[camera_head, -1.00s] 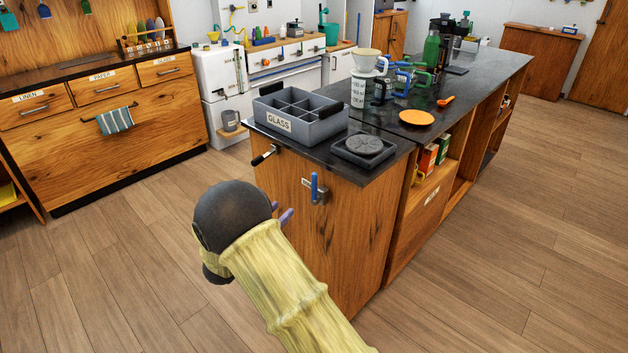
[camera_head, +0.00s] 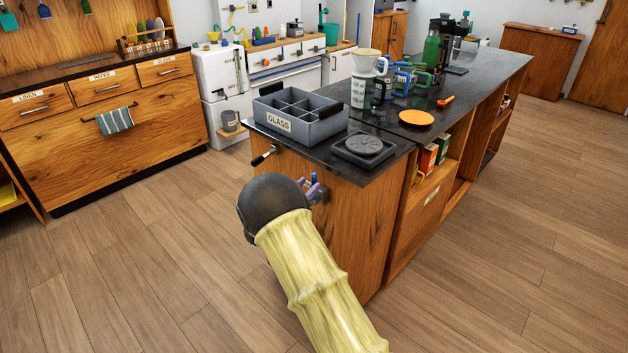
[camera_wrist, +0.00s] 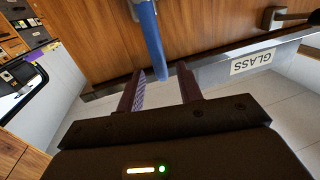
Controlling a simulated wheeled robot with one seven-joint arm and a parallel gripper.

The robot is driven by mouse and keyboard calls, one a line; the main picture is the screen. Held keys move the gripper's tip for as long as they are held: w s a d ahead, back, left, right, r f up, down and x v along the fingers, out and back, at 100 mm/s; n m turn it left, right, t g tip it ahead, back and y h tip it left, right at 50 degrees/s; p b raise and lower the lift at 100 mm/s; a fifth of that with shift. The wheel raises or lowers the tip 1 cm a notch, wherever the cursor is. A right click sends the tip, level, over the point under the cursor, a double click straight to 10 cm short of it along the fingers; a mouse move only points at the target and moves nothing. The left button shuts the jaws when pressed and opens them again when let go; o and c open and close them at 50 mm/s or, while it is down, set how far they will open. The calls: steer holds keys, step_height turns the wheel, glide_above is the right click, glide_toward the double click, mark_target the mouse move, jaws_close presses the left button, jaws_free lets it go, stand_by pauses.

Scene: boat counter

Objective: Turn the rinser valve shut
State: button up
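The rinser valve's blue lever (camera_head: 314,178) is on the wooden end panel of the counter, under the rinser (camera_head: 364,147). In the head view my arm and fingers partly cover it. In the wrist view the blue lever (camera_wrist: 151,42) reaches down from the top, and its tip appears between my two fingertips. My gripper (camera_wrist: 160,80) is open, its fingers apart on either side of the lever's tip. I see no finger touching the lever. My gripper (camera_head: 308,188) also shows beside the lever in the head view.
A black-handled lever (camera_head: 263,156) sticks out from the panel's left corner. A grey divided crate marked GLASS (camera_head: 279,124) stands on the counter above. The wooden floor (camera_head: 150,260) left of the counter is clear.

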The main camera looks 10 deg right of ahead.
mark_target(312, 181)
steer(key=x, duration=0.4)
steer(key=shift+w+d, duration=0.15)
steer(key=shift+w, duration=0.05)
jaws_close()
